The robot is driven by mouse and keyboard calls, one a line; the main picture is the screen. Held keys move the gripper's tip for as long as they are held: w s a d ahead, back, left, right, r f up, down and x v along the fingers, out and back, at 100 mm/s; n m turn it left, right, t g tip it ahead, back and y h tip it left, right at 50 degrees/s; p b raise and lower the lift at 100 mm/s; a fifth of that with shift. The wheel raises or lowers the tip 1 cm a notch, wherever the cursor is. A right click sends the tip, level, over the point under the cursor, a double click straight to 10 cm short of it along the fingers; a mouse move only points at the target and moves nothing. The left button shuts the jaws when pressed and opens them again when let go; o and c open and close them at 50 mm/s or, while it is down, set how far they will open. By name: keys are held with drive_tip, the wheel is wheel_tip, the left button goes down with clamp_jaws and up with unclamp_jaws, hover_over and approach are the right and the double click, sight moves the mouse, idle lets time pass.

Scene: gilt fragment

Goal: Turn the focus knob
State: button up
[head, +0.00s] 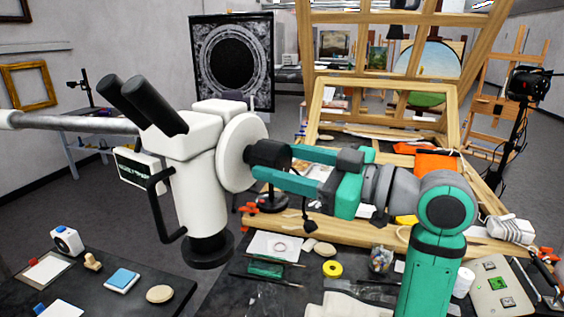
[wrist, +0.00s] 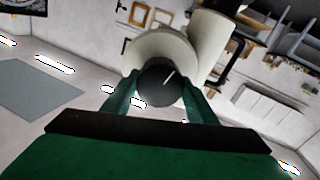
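The focus knob (head: 268,153) is a short black cylinder on the round white disc (head: 240,150) at the side of the white microscope head (head: 195,175). In the wrist view the knob (wrist: 158,88) faces me, with a white line pointing up and slightly right. My gripper (head: 272,162) has its green fingers on opposite sides of the knob. In the wrist view the fingers of my gripper (wrist: 160,90) lie against its left and right edges, with no clear gap. The exact contact at the fingertips is partly hidden.
A dark workbench (head: 225,295) below holds small tools, a yellow tape roll (head: 332,268) and a jar (head: 381,259). A large wooden frame (head: 453,110) stands behind my arm. The microscope's black eyepieces (head: 148,103) point up left, and its pale boom (head: 70,122) runs left.

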drive_tip(key=shift+m, duration=1.4)
drive_tip(key=o, duration=1.1)
drive_tip(key=shift+c, duration=0.2)
drive_tip(key=v, duration=1.1)
drive_tip(key=shift+f, duration=0.1)
